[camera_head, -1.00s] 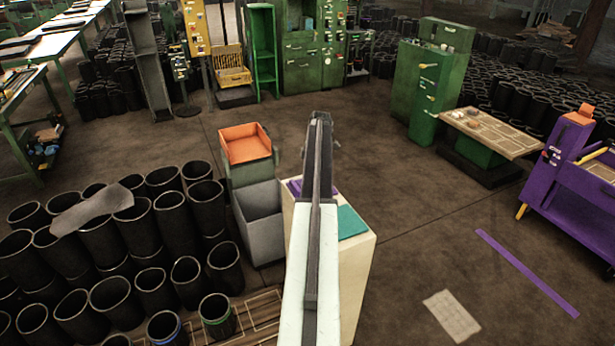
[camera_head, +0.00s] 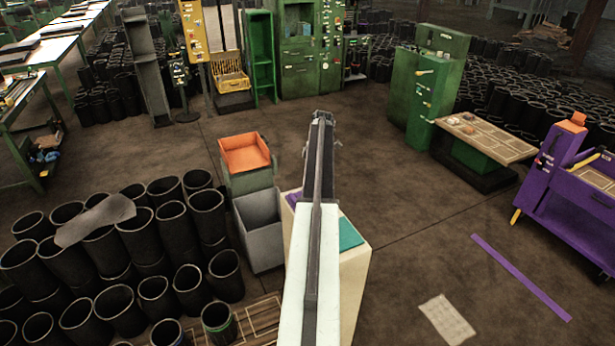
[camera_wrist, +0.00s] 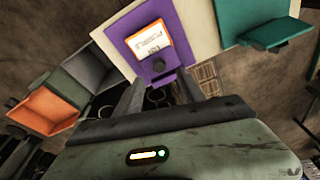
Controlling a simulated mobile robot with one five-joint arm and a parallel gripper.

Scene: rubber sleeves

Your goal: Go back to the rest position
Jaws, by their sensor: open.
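My gripper (camera_wrist: 160,92) shows in the wrist view with its two fingers apart and nothing between them that I can see. In the head view, my arm reaches forward from the bottom middle and hides most of the gripper end. A cream stand (camera_head: 352,275) is below and partly behind my arm. On it are a purple panel (camera_head: 293,198) and a teal panel (camera_head: 349,236). The teal piece (camera_wrist: 265,25) is at the upper right.
An orange-topped bin (camera_head: 246,155) and a grey bin (camera_head: 258,222) stand left of the stand. Several black rubber sleeves (camera_head: 140,235) crowd the lower left. A purple cart (camera_head: 570,195) and green machine (camera_head: 425,90) are at right. Open floor (camera_head: 390,190) lies between.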

